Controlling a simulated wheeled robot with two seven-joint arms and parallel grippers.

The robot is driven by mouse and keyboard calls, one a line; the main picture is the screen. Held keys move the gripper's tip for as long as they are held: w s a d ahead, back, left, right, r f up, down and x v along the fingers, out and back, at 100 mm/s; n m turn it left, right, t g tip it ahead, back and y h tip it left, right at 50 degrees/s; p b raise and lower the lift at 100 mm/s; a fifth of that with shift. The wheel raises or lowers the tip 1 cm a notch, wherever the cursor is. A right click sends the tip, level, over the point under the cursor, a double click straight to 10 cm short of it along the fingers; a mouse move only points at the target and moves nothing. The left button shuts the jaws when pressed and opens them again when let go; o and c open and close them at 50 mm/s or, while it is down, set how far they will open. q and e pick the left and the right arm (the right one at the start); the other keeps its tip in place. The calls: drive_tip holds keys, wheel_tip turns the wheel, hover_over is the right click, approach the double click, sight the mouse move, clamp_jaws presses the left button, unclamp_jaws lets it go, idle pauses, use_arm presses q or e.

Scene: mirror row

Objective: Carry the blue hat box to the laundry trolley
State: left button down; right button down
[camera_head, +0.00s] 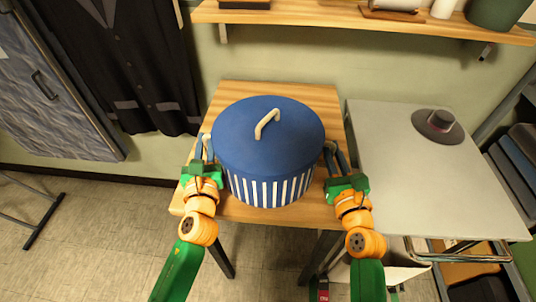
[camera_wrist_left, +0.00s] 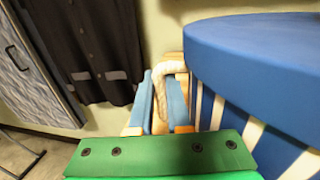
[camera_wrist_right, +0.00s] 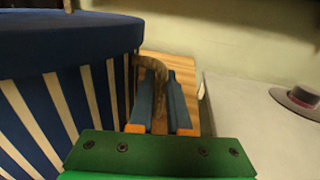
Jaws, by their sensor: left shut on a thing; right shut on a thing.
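The blue hat box (camera_head: 268,150) is round, with a plain blue lid, a pale loop on top and blue and white stripes on its side. It appears to stand upright on a small wooden table (camera_head: 325,212). My left gripper (camera_head: 204,150) is shut on the pale rope handle (camera_wrist_left: 167,70) at the box's left side. My right gripper (camera_head: 335,157) is shut on the darker-looking rope handle (camera_wrist_right: 152,66) at its right side. I cannot tell for sure which thing is the laundry trolley; a pale flat-topped stand (camera_head: 410,185) with chrome tubes is on the right.
A grey hat (camera_head: 437,125) lies on the pale top. A wooden wall shelf (camera_head: 360,18) with several items runs above. Dark clothing (camera_head: 130,60) and a blue-grey patterned panel (camera_head: 50,90) are at the left. Floor (camera_head: 90,225) is clear at the front left.

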sight(334, 144)
idle(0.5)
